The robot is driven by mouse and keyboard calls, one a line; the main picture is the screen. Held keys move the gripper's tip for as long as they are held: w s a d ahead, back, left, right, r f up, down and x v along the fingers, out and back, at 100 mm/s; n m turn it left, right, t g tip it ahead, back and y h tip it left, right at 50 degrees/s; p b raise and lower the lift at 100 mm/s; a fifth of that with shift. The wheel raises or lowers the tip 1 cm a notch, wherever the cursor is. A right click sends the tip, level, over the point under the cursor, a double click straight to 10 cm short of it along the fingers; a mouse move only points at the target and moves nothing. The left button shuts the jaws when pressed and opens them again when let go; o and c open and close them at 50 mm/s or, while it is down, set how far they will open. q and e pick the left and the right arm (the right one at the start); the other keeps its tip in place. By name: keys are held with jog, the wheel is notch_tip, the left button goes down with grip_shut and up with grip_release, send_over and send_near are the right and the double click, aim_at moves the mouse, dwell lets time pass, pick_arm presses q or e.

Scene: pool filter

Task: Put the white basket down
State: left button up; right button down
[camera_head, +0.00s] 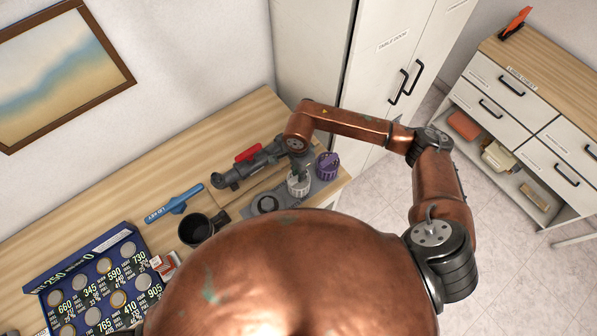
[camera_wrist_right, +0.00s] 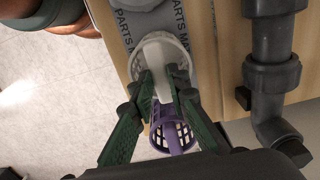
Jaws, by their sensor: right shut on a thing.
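The white basket (camera_head: 298,187) is at the grey parts mat (camera_head: 322,186) near the right end of the wooden counter. In the right wrist view the white basket (camera_wrist_right: 150,52) shows its round slatted rim and a central white piece. My right gripper (camera_head: 300,170) is above it, and its green fingers (camera_wrist_right: 165,84) are shut on that central piece. I cannot tell whether the basket's bottom touches the mat. My left gripper is not in view.
A purple basket (camera_head: 327,164) stands close beside the white one. Grey piping with a red handle (camera_head: 247,155) lies behind. A black mug (camera_head: 196,229) and a blue tool (camera_head: 174,204) are further left.

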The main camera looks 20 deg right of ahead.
jog(key=shift+f, duration=0.15)
jog(key=c, duration=2.3)
grip_release()
jog(key=o, duration=0.5)
jog(key=shift+c, duration=0.2)
jog(key=shift+r, duration=0.4)
notch_tip(320, 180, up, 12)
jog(key=b, duration=0.3)
jog(key=shift+f, duration=0.25)
